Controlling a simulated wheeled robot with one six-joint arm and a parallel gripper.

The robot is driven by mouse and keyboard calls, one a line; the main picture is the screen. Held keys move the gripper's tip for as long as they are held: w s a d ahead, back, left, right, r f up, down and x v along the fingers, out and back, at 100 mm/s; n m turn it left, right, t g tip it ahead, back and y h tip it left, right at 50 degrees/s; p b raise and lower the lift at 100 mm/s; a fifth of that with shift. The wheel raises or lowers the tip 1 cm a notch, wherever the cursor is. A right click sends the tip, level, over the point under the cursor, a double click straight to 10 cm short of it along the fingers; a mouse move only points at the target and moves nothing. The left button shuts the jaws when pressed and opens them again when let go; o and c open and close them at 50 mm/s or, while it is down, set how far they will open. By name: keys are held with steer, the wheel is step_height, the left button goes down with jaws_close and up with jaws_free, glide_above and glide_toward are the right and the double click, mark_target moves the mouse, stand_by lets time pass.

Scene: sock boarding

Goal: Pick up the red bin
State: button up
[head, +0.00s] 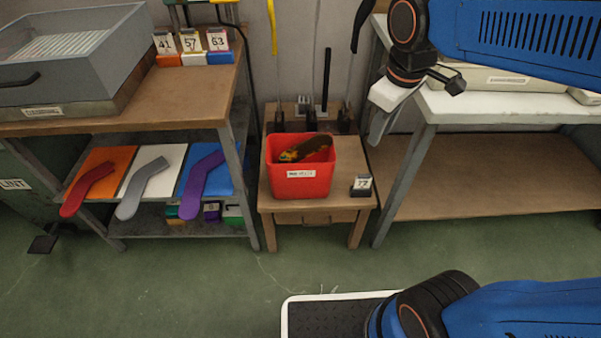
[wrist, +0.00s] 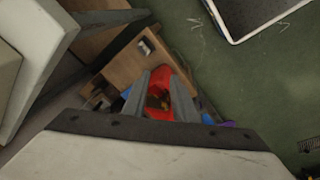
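The red bin (head: 302,190) stands upright on a small wooden table (head: 290,206) in the head view. It has a white label on its front, and a dark brown and orange item (head: 308,149) lies in it. My gripper (head: 378,136) is above and to the right of the bin, apart from it, with its fingers pointing down. In the wrist view my gripper (wrist: 160,80) has its two fingers spread with a gap between them. The red bin (wrist: 157,113) shows beyond that gap, partly hidden by the fingers.
A small card marked 77 (head: 362,185) stands right of the bin, and dark upright stands (head: 311,118) are behind it. A shelf at left holds coloured sock shapes (head: 145,188). A white-topped bench (head: 480,106) stands at right. Green floor (head: 220,290) in front is mostly clear.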

steer(key=w+a+f+n+g, duration=0.1)
steer(key=w+a+n, duration=0.45)
steer(key=a, duration=0.35)
steer(key=n+g+h, duration=0.1)
steer(key=n+h, duration=0.1)
steer(key=n, duration=0.2)
glide_toward(302, 165)
steer(key=shift+w+d+f, duration=0.1)
steer(key=shift+d+f, duration=0.15)
steer(key=shift+f, duration=1.45)
steer(key=shift+w+d+f, duration=0.1)
steer(key=shift+d+f, duration=0.1)
steer(key=shift+f, duration=1.55)
steer(key=shift+w+d+f, duration=0.1)
steer(key=shift+d+f, duration=0.15)
steer(key=shift+f, duration=1.45)
steer(key=shift+c, duration=0.3)
jaws_close()
steer(key=shift+s, duration=0.1)
